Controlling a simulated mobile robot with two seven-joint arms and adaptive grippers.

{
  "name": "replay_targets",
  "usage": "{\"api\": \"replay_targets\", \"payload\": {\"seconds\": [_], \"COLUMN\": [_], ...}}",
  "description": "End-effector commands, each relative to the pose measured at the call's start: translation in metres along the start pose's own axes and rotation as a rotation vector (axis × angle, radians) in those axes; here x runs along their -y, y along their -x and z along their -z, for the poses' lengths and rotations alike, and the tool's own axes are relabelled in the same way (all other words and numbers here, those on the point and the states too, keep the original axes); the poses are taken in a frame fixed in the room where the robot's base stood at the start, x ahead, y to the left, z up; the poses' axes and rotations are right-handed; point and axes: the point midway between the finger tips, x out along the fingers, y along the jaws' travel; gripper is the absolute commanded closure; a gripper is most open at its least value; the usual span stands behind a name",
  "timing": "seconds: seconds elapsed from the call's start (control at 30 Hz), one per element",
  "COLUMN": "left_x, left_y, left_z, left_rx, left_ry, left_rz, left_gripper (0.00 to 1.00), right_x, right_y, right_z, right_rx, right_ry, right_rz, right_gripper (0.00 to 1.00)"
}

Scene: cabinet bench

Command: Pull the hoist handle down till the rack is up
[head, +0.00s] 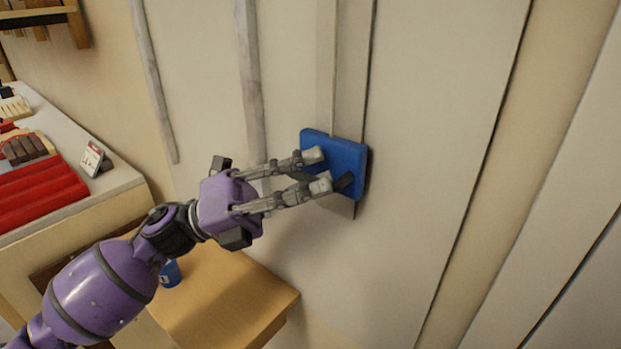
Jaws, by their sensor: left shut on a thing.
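The hoist handle (348,152) is a blue block on a pale vertical strip on the wall panel, right of the middle of the head view. My left gripper (322,170) reaches it from the left, with its two fingers at the block's front face. The gripper is shut on the handle; the gripped part is mostly hidden by the fingertips. I cannot tell for sure which thing in view is the rack. My right gripper is out of view.
A wooden shelf (45,14) hangs at the top left. A bench (125,182) at the left carries red trays (40,195) and a small sign (95,160). A wooden ledge (235,300) with a blue cup (171,273) lies below my arm. The wall right of the handle is clear.

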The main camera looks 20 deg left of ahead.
Motion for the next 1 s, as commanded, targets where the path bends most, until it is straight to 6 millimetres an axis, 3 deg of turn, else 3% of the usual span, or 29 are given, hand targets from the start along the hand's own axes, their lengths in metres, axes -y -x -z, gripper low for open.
{"api": "replay_targets", "payload": {"seconds": [0.17,0.4,0.43,0.57,0.87,1.0], "left_x": [-0.018,-0.015,-0.015,-0.015,-0.015,-0.015], "left_y": [0.008,0.007,0.007,0.007,0.008,0.02], "left_z": [0.009,0.008,0.007,0.007,0.007,0.006], "left_rx": [-0.001,-0.002,-0.002,-0.002,-0.001,0.001], "left_ry": [0.003,-0.002,-0.002,-0.002,-0.001,0.001], "left_rz": [-0.005,-0.004,-0.004,-0.003,-0.003,-0.004], "left_gripper": [1.0,1.0,0.85,0.7,0.7,0.7], "right_x": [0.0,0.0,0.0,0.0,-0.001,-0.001], "right_y": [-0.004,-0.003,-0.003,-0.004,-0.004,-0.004], "right_z": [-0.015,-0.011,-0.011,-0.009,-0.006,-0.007], "right_rx": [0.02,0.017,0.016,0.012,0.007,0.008], "right_ry": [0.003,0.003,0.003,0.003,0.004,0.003], "right_rz": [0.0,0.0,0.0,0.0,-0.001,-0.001], "right_gripper": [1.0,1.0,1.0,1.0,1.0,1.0]}}
